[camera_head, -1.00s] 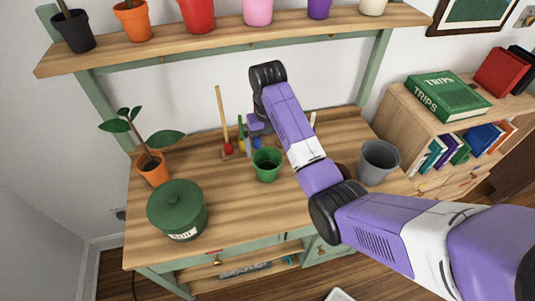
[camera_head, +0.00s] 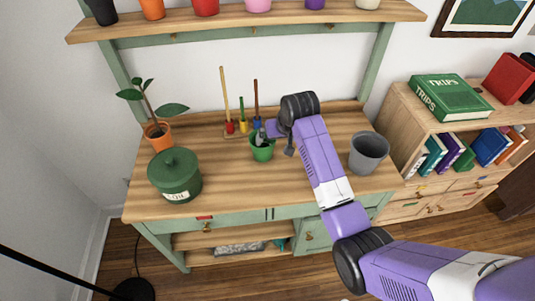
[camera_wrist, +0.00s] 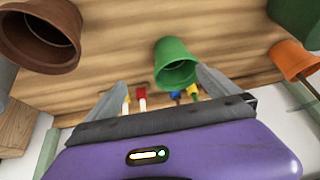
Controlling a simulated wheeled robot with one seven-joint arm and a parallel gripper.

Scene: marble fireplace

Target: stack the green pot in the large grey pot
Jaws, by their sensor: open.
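The small green pot (camera_head: 262,152) stands upright on the wooden bench top, left of my gripper (camera_head: 276,143). My gripper is open and empty, low over the bench. In the head view one finger overlaps the pot's mouth and the other is to its right; I cannot tell if the first is inside. In the wrist view the green pot (camera_wrist: 175,62) is close to the right finger of my gripper (camera_wrist: 162,80). The large grey pot (camera_head: 369,152) stands upright and looks empty at the bench's right end, right of my forearm.
A brown terracotta pot (camera_wrist: 42,35) shows in the wrist view; my arm hides it in the head view. A lidded green soil bin (camera_head: 175,177) and an orange potted plant (camera_head: 158,136) stand left. Hand tools (camera_head: 242,115) stand behind the green pot. A shelf (camera_head: 240,28) hangs above.

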